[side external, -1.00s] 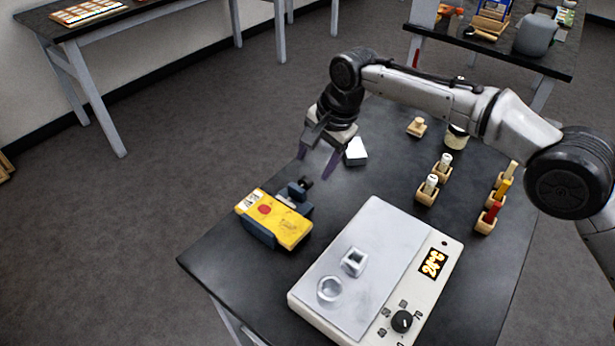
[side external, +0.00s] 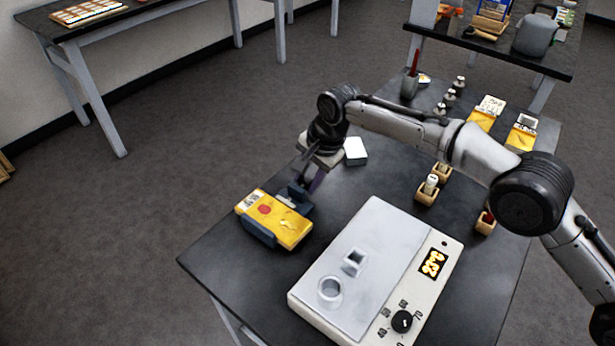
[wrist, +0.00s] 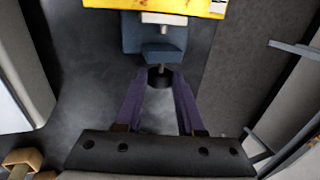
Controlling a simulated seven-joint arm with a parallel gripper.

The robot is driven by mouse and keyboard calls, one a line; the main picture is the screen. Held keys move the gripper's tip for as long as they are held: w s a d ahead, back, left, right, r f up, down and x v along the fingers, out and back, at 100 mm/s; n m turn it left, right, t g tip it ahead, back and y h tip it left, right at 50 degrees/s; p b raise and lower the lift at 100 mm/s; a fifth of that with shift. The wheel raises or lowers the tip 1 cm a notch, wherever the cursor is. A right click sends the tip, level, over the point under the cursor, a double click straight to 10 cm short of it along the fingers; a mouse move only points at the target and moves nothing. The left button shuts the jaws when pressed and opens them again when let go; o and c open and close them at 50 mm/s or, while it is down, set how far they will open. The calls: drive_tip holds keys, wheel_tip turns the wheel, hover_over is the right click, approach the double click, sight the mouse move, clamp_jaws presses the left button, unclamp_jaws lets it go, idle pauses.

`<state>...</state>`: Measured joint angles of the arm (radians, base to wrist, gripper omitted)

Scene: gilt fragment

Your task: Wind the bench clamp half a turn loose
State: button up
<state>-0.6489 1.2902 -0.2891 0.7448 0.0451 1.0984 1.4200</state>
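The bench clamp (side external: 259,233) is blue-grey, with jaws on both sides of a yellow block (side external: 275,217) near the left part of the dark table. In the wrist view the clamp's screw body (wrist: 160,53) lies at the top centre, with its dark round knob (wrist: 160,79) below it. My gripper (side external: 314,183) is at the clamp's far right end. Its purple fingers (wrist: 161,84) stand one on each side of the knob, which fills the space between their tips. I see no gap there, and my gripper looks shut on it. The side view mostly hides the knob.
A white hot plate (side external: 375,270) with a round ring and a square piece on top stands to the right of the clamp. A white-topped block (side external: 355,151) lies behind my gripper. Small wooden holders (side external: 427,192) stand to the right. The table's left edge is close to the clamp.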

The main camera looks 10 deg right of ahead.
clamp_jaws()
drive_tip(key=shift+t+y, duration=0.3)
drive_tip(key=shift+y, duration=0.1)
drive_tip(key=shift+s+f+t+y, duration=0.1)
drive_tip(key=shift+s+t+y, duration=0.1)
drive_tip(key=shift+t+y, duration=0.4)
drive_tip(key=shift+s+f+t+y, duration=0.1)
drive_tip(key=shift+s+t+y, duration=0.1)
drive_tip(key=shift+t+y, duration=0.35)
drive_tip(key=shift+d, duration=0.1)
drive_tip(key=shift+t, duration=0.25)
drive_tip(key=o, duration=0.6)
unclamp_jaws()
drive_tip(key=shift+w+d, duration=0.1)
drive_tip(key=shift+d, duration=0.05)
